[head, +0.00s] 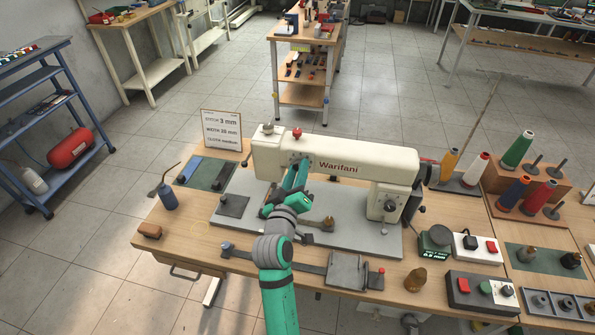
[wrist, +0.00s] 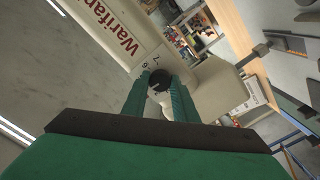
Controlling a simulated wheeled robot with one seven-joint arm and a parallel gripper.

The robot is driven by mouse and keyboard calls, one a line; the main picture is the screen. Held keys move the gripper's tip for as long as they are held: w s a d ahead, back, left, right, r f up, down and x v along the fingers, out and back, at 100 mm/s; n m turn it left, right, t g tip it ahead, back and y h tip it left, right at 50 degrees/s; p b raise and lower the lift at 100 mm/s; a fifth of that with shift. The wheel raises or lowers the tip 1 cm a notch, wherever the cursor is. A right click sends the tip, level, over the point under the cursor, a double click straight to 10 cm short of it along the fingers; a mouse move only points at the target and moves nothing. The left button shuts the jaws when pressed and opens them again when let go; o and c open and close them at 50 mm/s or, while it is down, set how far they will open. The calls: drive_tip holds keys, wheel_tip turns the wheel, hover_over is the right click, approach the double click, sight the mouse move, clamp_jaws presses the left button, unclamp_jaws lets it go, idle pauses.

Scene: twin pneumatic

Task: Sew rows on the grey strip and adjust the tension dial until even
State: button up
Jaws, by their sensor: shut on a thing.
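The cream sewing machine (head: 340,167), lettered "Warifani", stands on a grey bed plate on the table. My gripper (head: 296,172) is at the left end of its head. In the wrist view, the green fingers of my gripper (wrist: 158,92) are closed around a round black dial (wrist: 160,77) with small marks beside it on the cream casing. I take it for the tension dial; my fingers hide its sides. A dark grey flat piece (head: 233,205) lies on the left of the bed plate. I cannot tell whether it is the grey strip. The needle area is hidden behind my arm.
A sign (head: 221,130) reads "3 mm" and "26 mm". A blue bottle (head: 169,197) and wooden block (head: 149,231) stand left. Thread cones (head: 517,150) stand at right. Control boxes (head: 480,292) and a brown knob (head: 415,279) lie at front right.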

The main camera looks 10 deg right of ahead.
drive_tip(key=m, duration=0.6)
drive_tip(key=shift+m, duration=0.3)
drive_tip(key=shift+f, duration=0.1)
idle(0.4)
drive_tip(key=o, duration=1.1)
drive_tip(key=shift+c, duration=0.2)
drive_tip(key=v, duration=1)
drive_tip(key=shift+s+a, duration=0.15)
drive_tip(key=shift+s, duration=0.25)
